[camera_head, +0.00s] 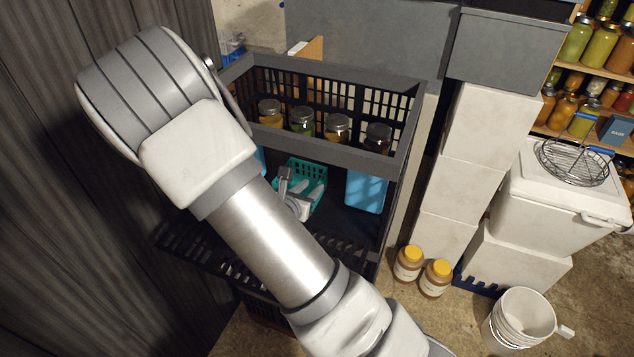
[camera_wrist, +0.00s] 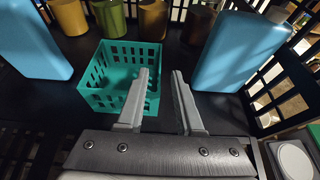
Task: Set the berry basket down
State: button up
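The berry basket is a teal, slotted, open-topped basket (camera_wrist: 107,102). It appears upright on the dark floor of a black slatted rack (camera_head: 345,158), and it shows partly behind my gripper in the head view (camera_head: 318,172). My gripper (camera_wrist: 160,73) is open, with a clear gap between its fingers. The left finger overlaps the basket's right side, and a strip of teal wall shows just right of it. The right finger is to the right of the basket, apart from it. I cannot tell whether the left finger touches the wall. The basket looks empty in the wrist view.
Blue containers stand left (camera_wrist: 30,42) and right (camera_wrist: 240,50) of the basket. Several lidded jars (camera_head: 302,122) line the back. The rack's slatted side (camera_wrist: 285,85) is close on the right. Outside are two yellow-lidded jars (camera_head: 408,263) and a white bucket (camera_head: 520,318).

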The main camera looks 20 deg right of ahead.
jog(key=v, duration=0.5)
jog(key=s+d+r+m+g+y, duration=0.1)
jog(key=s+d+r+m+g, duration=0.25)
jog(key=s+r+m, duration=0.35)
jog(key=s+d+r+m+g+y, duration=0.1)
jog(key=s+d+r+m+g, duration=0.25)
jog(key=m, duration=0.55)
jog(key=s+a+r+m+t+y, duration=0.3)
jog(key=s+a+r+m+y, duration=0.4)
jog(key=s+a+r+m, duration=0.2)
jog(key=shift+a+r+m+y, duration=0.3)
jog(key=shift+a+r+m, duration=0.05)
jog(key=shift+a+m, duration=0.6)
jog(key=shift+f+b, duration=0.6)
jog(key=shift+b, duration=0.05)
